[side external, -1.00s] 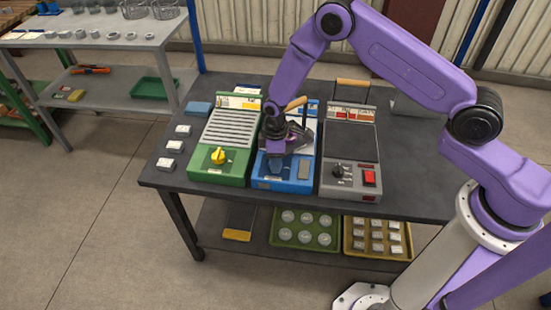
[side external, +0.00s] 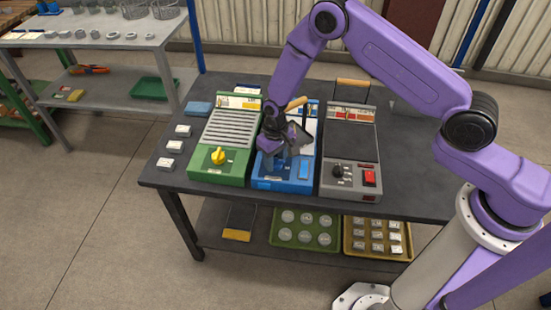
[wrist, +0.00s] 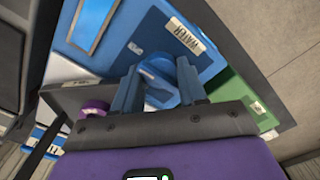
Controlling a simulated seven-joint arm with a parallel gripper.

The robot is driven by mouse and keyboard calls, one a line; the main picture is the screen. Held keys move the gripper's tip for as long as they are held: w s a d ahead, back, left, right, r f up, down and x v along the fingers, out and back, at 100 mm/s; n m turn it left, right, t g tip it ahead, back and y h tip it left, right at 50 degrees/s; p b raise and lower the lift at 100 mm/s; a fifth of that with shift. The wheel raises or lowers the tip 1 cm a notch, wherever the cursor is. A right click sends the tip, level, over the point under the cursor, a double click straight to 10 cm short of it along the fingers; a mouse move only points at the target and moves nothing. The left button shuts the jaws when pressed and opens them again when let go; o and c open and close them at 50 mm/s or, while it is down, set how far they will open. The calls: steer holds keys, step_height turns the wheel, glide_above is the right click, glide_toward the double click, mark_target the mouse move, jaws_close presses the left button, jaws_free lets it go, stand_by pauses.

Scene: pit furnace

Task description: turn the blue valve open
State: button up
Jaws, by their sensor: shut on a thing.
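The blue unit (side external: 264,183) stands on the dark table between a green unit and a grey unit. In the wrist view its blue face (wrist: 135,28) carries a label that seems to read WATER. The blue valve (wrist: 184,76) is a raised blue knob on this face, partly hidden by the fingers. My gripper (side external: 277,163) is down at the front of the blue unit. In the wrist view my gripper (wrist: 160,82) has its fingers on either side of the valve, shut on it. The side view hides the valve behind my gripper.
The green unit (side external: 208,174) with a yellow knob (side external: 218,156) is close on the left. The grey unit (side external: 343,188) with a black knob and red switch (side external: 370,177) is close on the right. Small blocks (side external: 171,147) line the table's left side.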

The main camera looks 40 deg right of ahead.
mark_target(276, 160)
steer(key=shift+m, duration=0.7)
steer(key=o, duration=1.1)
steer(key=shift+c, duration=0.2)
step_height(276, 160, up, 17)
steer(key=shift+r, duration=0.2)
